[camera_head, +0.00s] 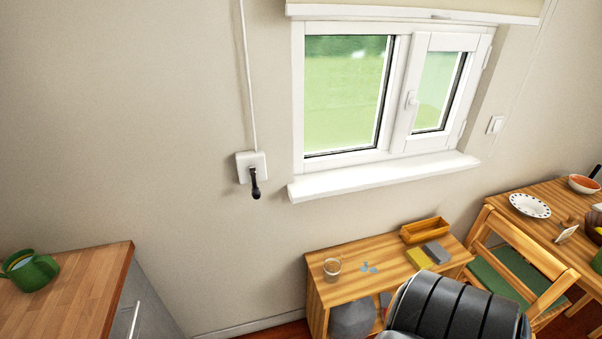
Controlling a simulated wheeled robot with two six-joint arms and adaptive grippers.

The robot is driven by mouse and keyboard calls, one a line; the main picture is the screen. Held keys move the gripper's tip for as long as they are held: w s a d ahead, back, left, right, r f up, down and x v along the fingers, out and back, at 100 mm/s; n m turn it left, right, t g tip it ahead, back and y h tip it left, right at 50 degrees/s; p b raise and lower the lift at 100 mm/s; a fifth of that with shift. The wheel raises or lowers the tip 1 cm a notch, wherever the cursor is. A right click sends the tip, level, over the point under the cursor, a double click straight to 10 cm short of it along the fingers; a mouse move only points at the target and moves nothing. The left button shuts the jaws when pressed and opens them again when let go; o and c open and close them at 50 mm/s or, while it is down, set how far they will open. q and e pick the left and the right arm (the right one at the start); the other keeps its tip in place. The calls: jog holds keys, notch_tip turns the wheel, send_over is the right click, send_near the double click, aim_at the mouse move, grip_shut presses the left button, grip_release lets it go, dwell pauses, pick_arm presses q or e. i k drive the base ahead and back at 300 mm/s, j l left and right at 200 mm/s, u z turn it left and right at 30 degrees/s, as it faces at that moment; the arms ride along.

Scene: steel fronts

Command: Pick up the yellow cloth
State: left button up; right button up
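A small flat yellow piece (419,258), which looks like the yellow cloth, lies on top of a low wooden shelf unit (357,286) under the window. It lies in front of a shallow wooden box and touches or nearly touches a grey piece (436,252) on its right. At this size I cannot tell its folds or exact edges. Neither of my grippers shows in this view.
On the shelf stand a clear glass (332,268), small blue bits (369,267) and the wooden box (424,230). A wooden chair (519,262) and a set table (540,225) are to the right.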

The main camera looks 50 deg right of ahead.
aim_at(418, 258)
jog(key=z, duration=2.65)
